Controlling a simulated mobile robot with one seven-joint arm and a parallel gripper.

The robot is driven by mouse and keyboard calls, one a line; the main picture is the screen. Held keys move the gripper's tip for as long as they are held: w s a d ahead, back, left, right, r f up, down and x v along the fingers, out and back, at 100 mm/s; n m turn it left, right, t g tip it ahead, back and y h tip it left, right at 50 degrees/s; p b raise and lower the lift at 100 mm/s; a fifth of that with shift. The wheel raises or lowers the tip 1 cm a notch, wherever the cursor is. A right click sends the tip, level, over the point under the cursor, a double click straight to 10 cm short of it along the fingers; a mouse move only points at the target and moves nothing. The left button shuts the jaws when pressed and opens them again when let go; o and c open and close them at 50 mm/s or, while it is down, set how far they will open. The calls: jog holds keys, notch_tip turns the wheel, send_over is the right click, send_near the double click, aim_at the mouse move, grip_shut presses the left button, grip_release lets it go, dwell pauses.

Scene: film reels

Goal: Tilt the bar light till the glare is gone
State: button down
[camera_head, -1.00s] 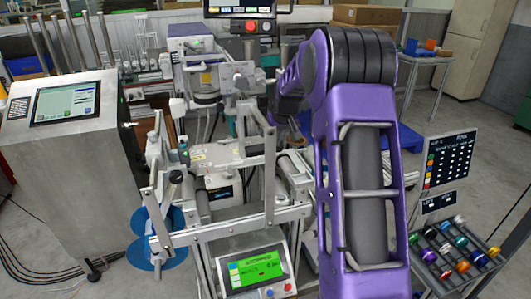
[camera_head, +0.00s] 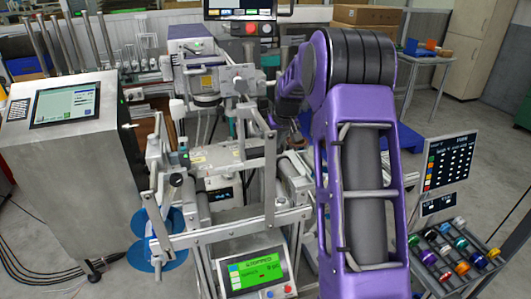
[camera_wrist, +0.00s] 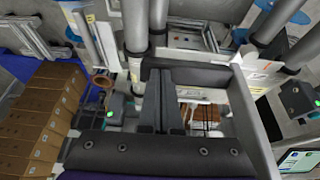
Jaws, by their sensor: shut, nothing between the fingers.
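The machine (camera_head: 232,228) with its metal frame stands in the middle of the head view. I cannot make out the bar light there with certainty. In the wrist view, a dark horizontal bar (camera_wrist: 208,76) lies just beyond my fingers and could be it. My gripper (camera_wrist: 160,74) shows in the wrist view with its dark fingers together and nothing between them. Its tips appear close to the dark bar; whether they touch is unclear. In the head view my purple arm hides the gripper. The machine's green display (camera_head: 257,270) seems to read "STOPPED".
A grey cabinet with a screen (camera_head: 65,103) stands left of the machine. Blue reels (camera_head: 150,222) hang at its front left. A rack of coloured rolls (camera_head: 455,250) and a dark panel (camera_head: 447,163) stand at right. Cardboard boxes (camera_wrist: 40,125) are left in the wrist view.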

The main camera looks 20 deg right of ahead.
jog(key=shift+w+r+p, duration=0.15)
jog(key=shift+r+p, duration=0.25)
jog(key=shift+p, duration=0.3)
jog(key=shift+r+p, duration=0.85)
jog(key=shift+r, duration=0.75)
